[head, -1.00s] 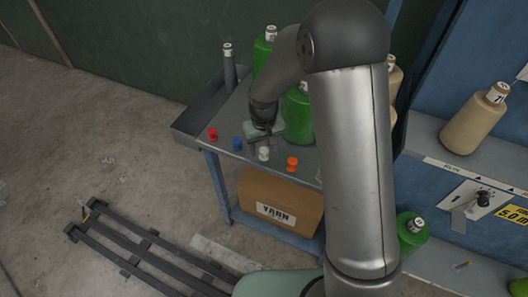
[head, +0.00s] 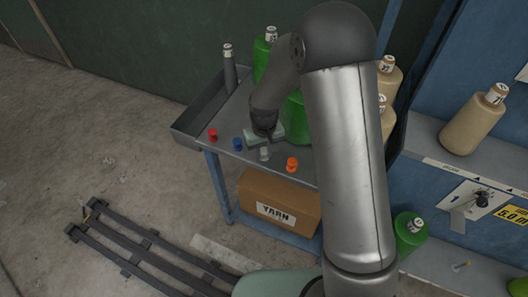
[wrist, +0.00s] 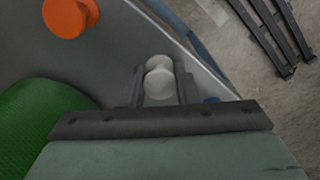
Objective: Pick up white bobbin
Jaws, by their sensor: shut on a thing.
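The white bobbin (head: 265,154) stands near the front edge of the grey table, between the blue bobbin and the orange bobbin. In the wrist view the white bobbin (wrist: 159,80) sits between the two dark fingers. My gripper (wrist: 160,88) is shut on it, with one finger on each side. In the head view my gripper (head: 266,145) comes down over the bobbin from above, and the arm hides part of the table behind it. The bobbin appears at table height; I cannot tell whether it still touches the top.
A red bobbin (head: 213,134) and a blue bobbin (head: 238,144) stand left of it, an orange bobbin (head: 292,164) right. A large green cone (head: 297,118) stands close behind. A grey tube (head: 228,70) stands at the back left. A yarn box (head: 277,203) sits below.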

